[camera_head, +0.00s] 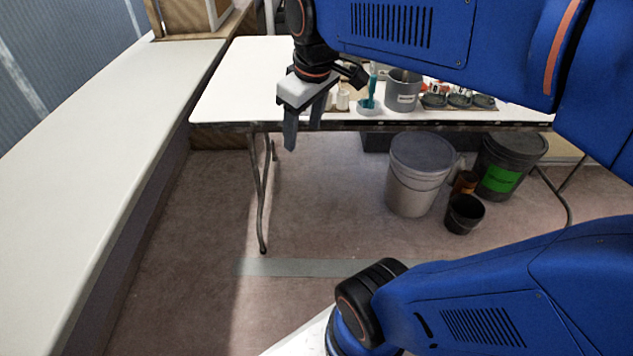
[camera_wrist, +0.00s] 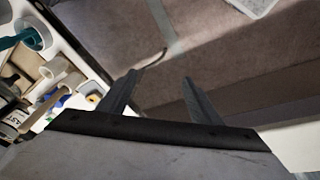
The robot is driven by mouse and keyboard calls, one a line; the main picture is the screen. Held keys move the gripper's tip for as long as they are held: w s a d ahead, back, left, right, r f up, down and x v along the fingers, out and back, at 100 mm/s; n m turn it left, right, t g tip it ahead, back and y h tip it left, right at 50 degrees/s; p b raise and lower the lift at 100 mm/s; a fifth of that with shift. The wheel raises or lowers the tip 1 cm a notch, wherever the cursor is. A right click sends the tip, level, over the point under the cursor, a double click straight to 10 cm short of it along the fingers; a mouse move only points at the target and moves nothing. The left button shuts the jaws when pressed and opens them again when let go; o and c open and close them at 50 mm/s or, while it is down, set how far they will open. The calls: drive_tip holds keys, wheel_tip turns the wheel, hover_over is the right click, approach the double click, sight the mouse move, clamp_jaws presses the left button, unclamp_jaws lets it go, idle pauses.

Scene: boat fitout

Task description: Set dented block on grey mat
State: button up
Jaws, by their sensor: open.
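My gripper (camera_head: 304,124) hangs in front of the near edge of the white folding table, with its fingers pointing down. The fingers are apart with nothing between them; the wrist view also shows the two fingers (camera_wrist: 160,97) spread over bare floor. I cannot make out a dented block or a grey mat in either view. My arm hides part of the table's back and right side.
The white table (camera_head: 235,85) carries a grey can (camera_head: 403,92), a teal tool in a holder (camera_head: 371,92) and small items. A long white counter (camera_head: 90,150) runs along the left. Buckets (camera_head: 418,180) stand under the table. The floor in front is clear.

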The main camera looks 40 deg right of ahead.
drive_tip(key=s+a+f+m+t, duration=0.1)
drive_tip(key=s+a+f+m, duration=0.2)
drive_tip(key=s+f, duration=0.4)
drive_tip(key=shift+s+f+m+t, duration=0.3)
drive_tip(key=shift+s+f, duration=0.05)
drive_tip(key=shift+s, duration=0.6)
idle(0.4)
